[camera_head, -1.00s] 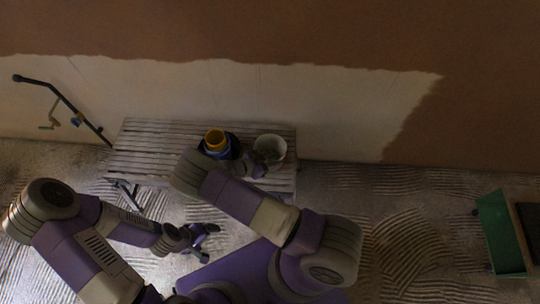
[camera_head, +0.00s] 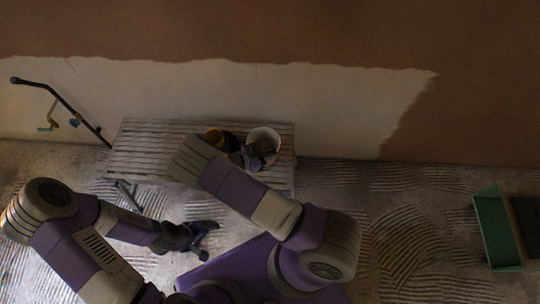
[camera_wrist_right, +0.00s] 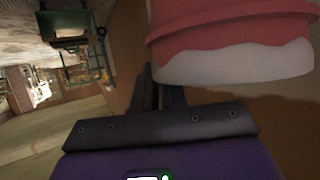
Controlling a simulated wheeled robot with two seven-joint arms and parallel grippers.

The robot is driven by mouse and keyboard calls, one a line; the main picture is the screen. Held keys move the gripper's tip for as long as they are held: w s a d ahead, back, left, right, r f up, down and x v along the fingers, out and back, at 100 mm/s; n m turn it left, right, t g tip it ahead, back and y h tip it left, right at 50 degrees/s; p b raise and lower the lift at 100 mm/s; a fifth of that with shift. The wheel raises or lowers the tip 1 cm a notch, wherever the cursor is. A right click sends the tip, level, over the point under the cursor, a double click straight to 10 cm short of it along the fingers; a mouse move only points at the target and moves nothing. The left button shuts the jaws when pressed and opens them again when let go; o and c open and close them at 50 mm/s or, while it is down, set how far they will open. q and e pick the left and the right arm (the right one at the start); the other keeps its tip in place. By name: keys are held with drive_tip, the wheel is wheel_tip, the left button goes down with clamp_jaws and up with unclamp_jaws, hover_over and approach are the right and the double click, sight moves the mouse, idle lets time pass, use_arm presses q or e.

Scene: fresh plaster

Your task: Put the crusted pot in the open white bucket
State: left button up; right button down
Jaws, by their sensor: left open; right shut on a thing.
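The crusted pot (camera_wrist_right: 232,28) is reddish with a wavy white band and fills the upper right of the right wrist view. My right gripper (camera_wrist_right: 165,88) is shut on it; the far ends of the fingers are partly hidden. The open white bucket (camera_head: 264,133) stands at the right end of the slatted bench. In the head view my right gripper (camera_head: 245,158) is at the bucket's front left side. I cannot make out the pot there or tell whether it is over the rim. My left gripper (camera_head: 202,237) is open and empty, low in front of the bench.
A dark pole (camera_head: 62,97) leans at the wall. A green box (camera_head: 497,230) is far right.

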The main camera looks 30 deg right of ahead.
wheel_tip(320, 180, up, 6)
drive_tip(key=shift+f+p, duration=0.1)
drive_tip(key=shift+p, duration=0.6)
